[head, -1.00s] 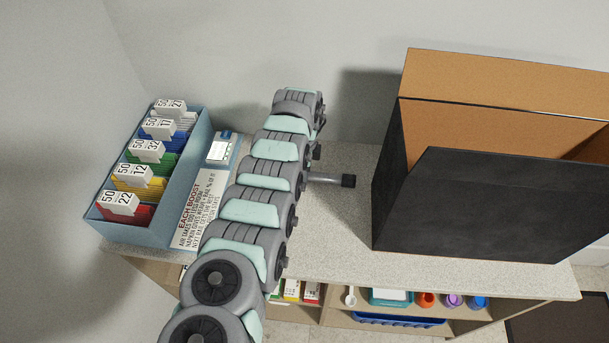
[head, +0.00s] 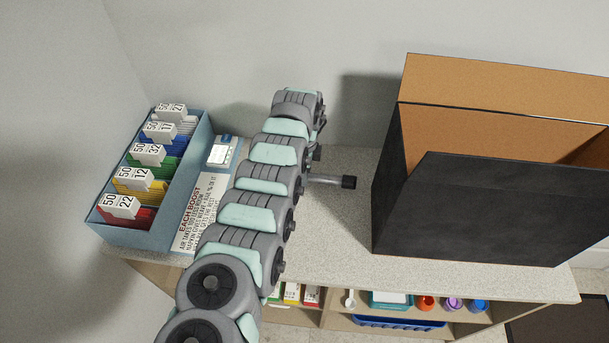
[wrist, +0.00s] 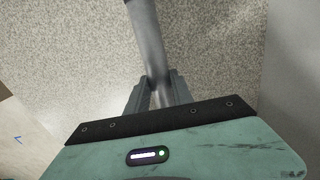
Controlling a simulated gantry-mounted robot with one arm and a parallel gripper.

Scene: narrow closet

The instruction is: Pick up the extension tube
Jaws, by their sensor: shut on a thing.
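The extension tube (head: 328,180) is a grey metal tube with a black end cap. In the head view it sticks out to the right from behind my arm, over the speckled counter; its left part is hidden by the arm. In the wrist view the tube (wrist: 150,45) runs from the top edge down between the fingers of my gripper (wrist: 158,92). The gripper is shut on it, with one finger on each side. The gripper is hidden by the arm in the head view. I cannot tell whether the tube touches the counter.
A large open black box (head: 480,205) with brown inside stands right of the tube. At left are a blue card tray (head: 183,180) and a printed sheet (head: 203,205). Below is a shelf with a blue basket (head: 400,320). Bare counter (head: 330,235) lies in front of the tube.

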